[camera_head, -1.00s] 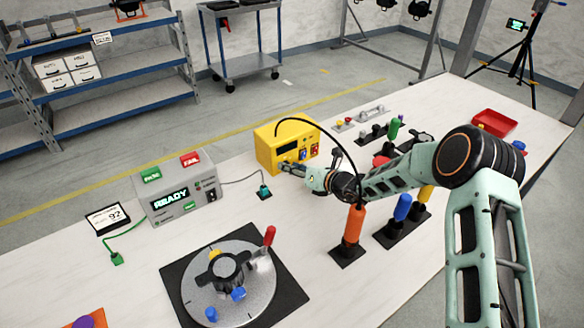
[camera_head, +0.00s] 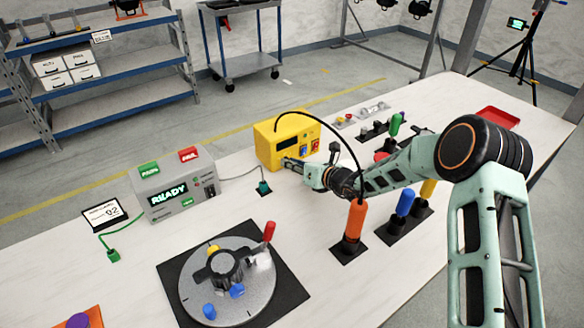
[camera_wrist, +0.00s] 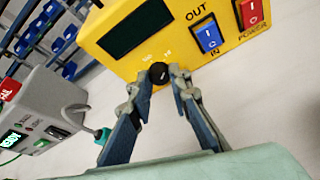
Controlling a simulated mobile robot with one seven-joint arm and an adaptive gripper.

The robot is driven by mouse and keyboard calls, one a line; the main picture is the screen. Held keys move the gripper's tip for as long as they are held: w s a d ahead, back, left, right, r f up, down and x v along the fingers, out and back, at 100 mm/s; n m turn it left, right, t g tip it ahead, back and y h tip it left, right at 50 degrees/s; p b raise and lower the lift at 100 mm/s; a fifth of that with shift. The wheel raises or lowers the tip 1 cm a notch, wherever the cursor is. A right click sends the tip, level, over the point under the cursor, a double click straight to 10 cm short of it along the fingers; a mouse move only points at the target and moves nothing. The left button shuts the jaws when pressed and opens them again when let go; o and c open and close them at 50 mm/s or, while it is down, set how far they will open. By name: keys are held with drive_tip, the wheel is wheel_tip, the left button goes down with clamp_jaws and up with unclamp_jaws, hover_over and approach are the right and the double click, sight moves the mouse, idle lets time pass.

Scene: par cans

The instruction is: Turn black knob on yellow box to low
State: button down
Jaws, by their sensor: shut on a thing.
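The yellow box (camera_head: 275,138) stands on the white table in the head view. In the wrist view the yellow box (camera_wrist: 185,18) fills the top, with a dark display, a blue OUT/IN switch (camera_wrist: 208,36) and a red POWER switch (camera_wrist: 251,12). The small black knob (camera_wrist: 158,73) sits low on its front, with small labels above it too blurred to read. My gripper (camera_wrist: 160,80) has its two fingertips on either side of the knob and is shut on it. In the head view my gripper (camera_head: 285,163) reaches the box's front face and hides the knob.
A grey READY box (camera_head: 175,185) stands to the left, with a green connector (camera_head: 263,188) between. An orange handle (camera_head: 355,220) and a blue handle (camera_head: 404,203) stand upright near my arm. A round dial plate (camera_head: 230,280) lies in front. A black cable arches over my wrist.

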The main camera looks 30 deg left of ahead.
idle(0.3)
drive_tip(key=c, duration=1.8)
unclamp_jaws()
drive_tip(key=shift+d, duration=0.1)
drive_tip(key=v, duration=1.1)
drive_tip(key=shift+s+d+r, duration=0.2)
drive_tip(key=shift+d, duration=0.1)
